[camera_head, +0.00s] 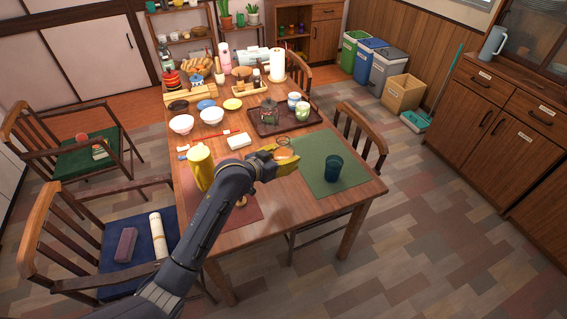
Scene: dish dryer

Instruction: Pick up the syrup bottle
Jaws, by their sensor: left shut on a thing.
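My left gripper (279,159), with yellow fingers, is over the near right part of the dining table (246,215), beside the green placemat. It is shut on a small pale amber thing with a round, glassy top, which I take to be the syrup bottle (283,150). The fingers hide part of it. I cannot tell whether its base touches the table. My right gripper is not in view.
A yellow pitcher (201,167) stands left of my arm. A teal cup (333,167) stands on the green placemat (313,155). A dark tray (265,128) with a teapot and cups lies behind the gripper. White bowls (181,124) stand farther left. Chairs surround the table.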

